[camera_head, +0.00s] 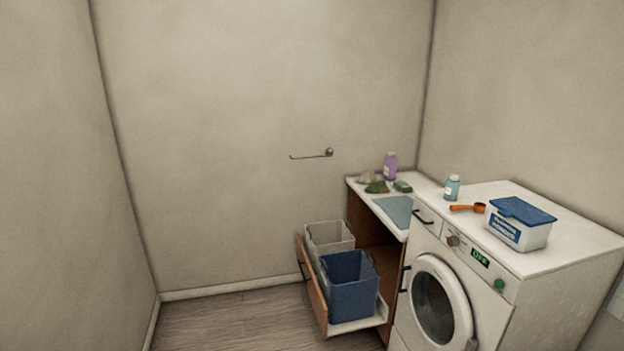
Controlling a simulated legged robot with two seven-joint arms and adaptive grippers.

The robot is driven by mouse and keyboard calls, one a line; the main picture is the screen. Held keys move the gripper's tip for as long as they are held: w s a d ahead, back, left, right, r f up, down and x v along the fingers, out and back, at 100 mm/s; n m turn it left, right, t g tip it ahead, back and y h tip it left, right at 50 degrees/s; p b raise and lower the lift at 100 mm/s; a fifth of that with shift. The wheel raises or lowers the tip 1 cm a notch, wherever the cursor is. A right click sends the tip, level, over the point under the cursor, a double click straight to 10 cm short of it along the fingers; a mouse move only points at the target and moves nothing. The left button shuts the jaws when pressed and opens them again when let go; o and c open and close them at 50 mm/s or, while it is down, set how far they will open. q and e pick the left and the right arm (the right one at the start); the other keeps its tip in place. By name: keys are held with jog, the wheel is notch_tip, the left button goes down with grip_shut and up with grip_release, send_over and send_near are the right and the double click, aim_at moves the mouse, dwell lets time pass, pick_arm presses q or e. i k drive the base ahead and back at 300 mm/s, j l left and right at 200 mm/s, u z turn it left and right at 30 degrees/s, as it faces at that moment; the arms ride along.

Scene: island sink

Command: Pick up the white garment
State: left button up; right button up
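I cannot clearly make out a white garment in the head view. Neither of my grippers is in view.
On the washing machine are a white box with a blue lid (520,222), an orange scoop (468,208) and a light-blue bottle (452,187). A purple bottle (390,166) and green items stand by the sink (393,210). A wall bar (312,155) hangs behind. Floor (230,322) at left is clear.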

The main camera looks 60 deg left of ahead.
aim_at(365, 177)
jog(key=u, duration=1.75)
jog(key=i+j+u, duration=0.15)
jog(key=i+u, duration=0.25)
jog(key=i+j+u, duration=0.1)
jog(key=i+u, duration=0.25)
jog(key=i, duration=2.1)
jog(key=i+z, duration=0.1)
jog(key=i, duration=0.35)
jog(key=i+j+z, duration=0.1)
jog(key=i, duration=0.4)
jog(key=i+j+z, duration=0.1)
jog(key=i, duration=0.35)
jog(key=i+j, duration=0.2)
jog(key=i, duration=0.25)
jog(key=z, duration=0.05)
